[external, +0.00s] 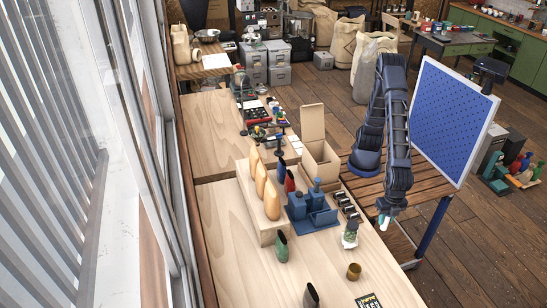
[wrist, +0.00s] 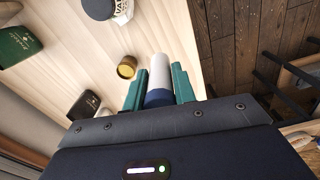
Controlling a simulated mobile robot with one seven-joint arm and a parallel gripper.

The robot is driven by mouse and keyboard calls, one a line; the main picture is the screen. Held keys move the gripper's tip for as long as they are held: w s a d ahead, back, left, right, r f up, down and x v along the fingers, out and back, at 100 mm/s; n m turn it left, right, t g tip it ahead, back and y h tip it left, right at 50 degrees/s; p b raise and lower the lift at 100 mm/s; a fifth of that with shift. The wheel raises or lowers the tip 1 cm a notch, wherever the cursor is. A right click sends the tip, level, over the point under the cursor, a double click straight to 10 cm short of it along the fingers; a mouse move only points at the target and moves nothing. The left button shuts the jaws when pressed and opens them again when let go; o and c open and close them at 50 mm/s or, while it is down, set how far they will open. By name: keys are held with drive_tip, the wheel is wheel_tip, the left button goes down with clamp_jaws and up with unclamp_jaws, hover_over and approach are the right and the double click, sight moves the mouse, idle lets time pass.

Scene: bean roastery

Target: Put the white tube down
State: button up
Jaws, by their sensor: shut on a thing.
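My gripper (wrist: 158,84) is shut on the white tube (wrist: 158,68), which sits between its two teal fingers in the wrist view. The tube's lower part, nearer the wrist, is blue-grey. In the external view my gripper (external: 384,216) is low at the right edge of the light wooden table (external: 325,262), and the tube is too small there to make out clearly. In the wrist view the tube's far end shows against the table's edge, with the floor to its right. I cannot tell its height above the table.
A small brown-yellow cup (external: 354,271) stands close to the tube on the table. A white jar (external: 350,239), a green container (external: 282,248), a dark container (external: 311,295) and a printed card (external: 369,301) are around it. Bare wood lies between them.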

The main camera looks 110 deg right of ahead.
drive_tip(key=w+a, duration=0.2)
drive_tip(key=w, duration=3.5)
drive_tip(key=f, duration=1.9)
drive_tip(key=shift+d+f, duration=0.25)
drive_tip(key=shift+f, duration=0.15)
drive_tip(key=shift+f, duration=0.15)
drive_tip(key=o, duration=0.9)
drive_tip(key=shift+o, duration=0.2)
wheel_tip(320, 180, up, 12)
drive_tip(key=shift+r, duration=0.2)
